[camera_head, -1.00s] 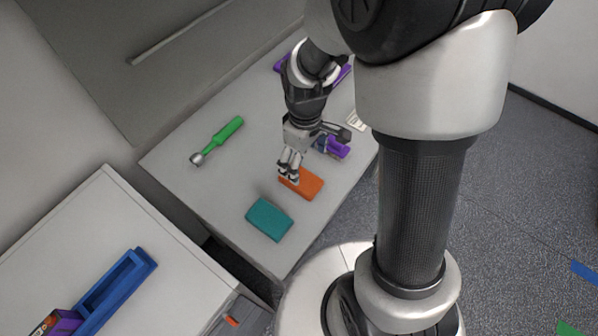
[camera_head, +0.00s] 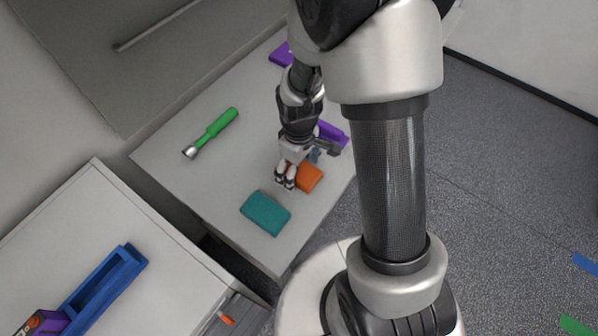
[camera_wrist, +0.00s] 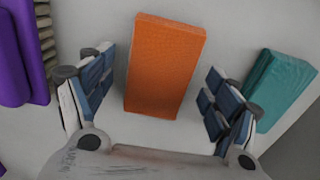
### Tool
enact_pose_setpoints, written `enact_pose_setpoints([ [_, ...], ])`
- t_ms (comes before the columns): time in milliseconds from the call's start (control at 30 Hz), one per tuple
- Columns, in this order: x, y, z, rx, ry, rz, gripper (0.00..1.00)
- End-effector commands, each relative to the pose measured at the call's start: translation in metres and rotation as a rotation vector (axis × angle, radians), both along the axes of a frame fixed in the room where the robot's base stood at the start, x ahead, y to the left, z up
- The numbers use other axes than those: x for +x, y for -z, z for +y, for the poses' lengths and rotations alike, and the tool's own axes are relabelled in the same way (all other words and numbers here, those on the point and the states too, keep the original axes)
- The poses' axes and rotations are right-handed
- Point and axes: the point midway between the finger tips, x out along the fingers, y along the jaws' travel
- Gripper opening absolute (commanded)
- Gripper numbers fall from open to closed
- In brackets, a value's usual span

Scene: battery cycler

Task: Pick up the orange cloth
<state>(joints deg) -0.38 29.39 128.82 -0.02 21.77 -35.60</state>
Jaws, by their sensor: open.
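The orange cloth (camera_head: 307,177) lies as a flat folded block on the grey table, partly hidden by my gripper in the head view. In the wrist view the orange cloth (camera_wrist: 165,65) lies between and ahead of the two fingers, with clear table on either side of it. My gripper (camera_head: 286,180) is open and empty, at the left edge of the cloth in the head view. In the wrist view my gripper (camera_wrist: 155,105) has its fingers spread wider than the cloth. I cannot tell the exact height of the fingertips above the table.
A teal cloth (camera_head: 265,213) lies close by the orange one, also in the wrist view (camera_wrist: 282,85). A purple object (camera_head: 332,133) lies behind my gripper. A green-handled tool (camera_head: 213,132) lies at the left. A blue tray (camera_head: 105,288) stands on the white cabinet.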

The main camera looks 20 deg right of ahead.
Motion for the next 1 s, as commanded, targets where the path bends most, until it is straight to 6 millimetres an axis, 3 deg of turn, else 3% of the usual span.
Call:
enact_pose_setpoints([
  [700,-0.0001,-0.0006,-0.0001,0.000,0.000,0.000,0.37],
  [1000,0.0001,-0.0025,-0.0001,0.000,0.000,0.000,0.36],
])
